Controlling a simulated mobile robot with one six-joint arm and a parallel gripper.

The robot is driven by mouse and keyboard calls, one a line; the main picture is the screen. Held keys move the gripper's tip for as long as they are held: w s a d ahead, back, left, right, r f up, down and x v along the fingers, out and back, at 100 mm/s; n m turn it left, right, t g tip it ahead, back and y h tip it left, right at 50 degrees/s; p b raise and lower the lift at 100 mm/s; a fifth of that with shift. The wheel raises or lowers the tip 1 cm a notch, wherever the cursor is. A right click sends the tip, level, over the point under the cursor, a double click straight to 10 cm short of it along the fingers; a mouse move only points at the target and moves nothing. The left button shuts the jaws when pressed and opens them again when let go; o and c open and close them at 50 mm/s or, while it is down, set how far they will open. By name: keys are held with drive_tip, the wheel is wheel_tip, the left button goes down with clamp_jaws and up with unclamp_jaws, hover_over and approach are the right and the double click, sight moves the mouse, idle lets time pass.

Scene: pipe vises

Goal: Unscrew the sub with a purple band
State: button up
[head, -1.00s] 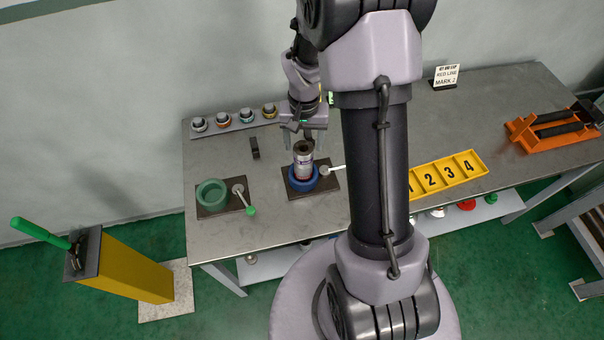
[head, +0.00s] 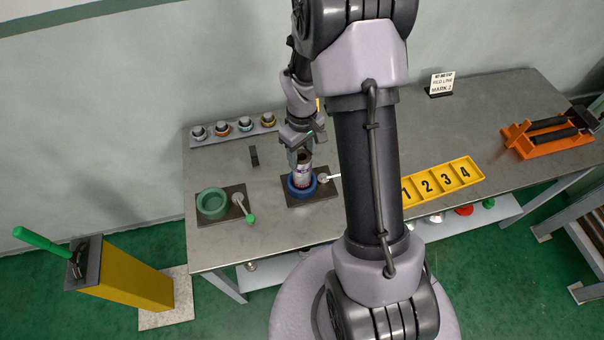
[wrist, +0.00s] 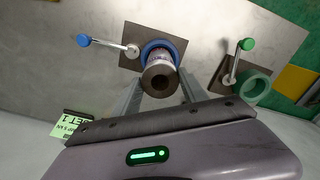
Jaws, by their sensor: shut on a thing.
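A short grey steel sub (head: 302,174) stands upright in the blue ring vise (head: 301,188) on the bench. Its printed side shows a purplish tint and small reddish marks, but the band is too small to tell clearly. In the wrist view the sub (wrist: 159,76) shows its dark open bore toward me, with the blue vise ring (wrist: 160,47) around its far end. My gripper (head: 299,160) is at the upper part of the sub, with a finger on each side, shut on it. In the wrist view the fingers (wrist: 160,95) flank the sub; the exact contact is hard to see.
A green ring vise (head: 212,203) with a green-knobbed handle stands to the left, empty. A rack with several small fittings (head: 235,127) is at the back left. A yellow numbered tray (head: 440,180) and an orange roller stand (head: 545,138) are to the right.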

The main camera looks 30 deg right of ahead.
drive_tip(key=n+p, duration=0.1)
drive_tip(key=n, duration=0.3)
drive_tip(key=shift+r, duration=0.15)
drive_tip(key=shift+n, duration=0.6)
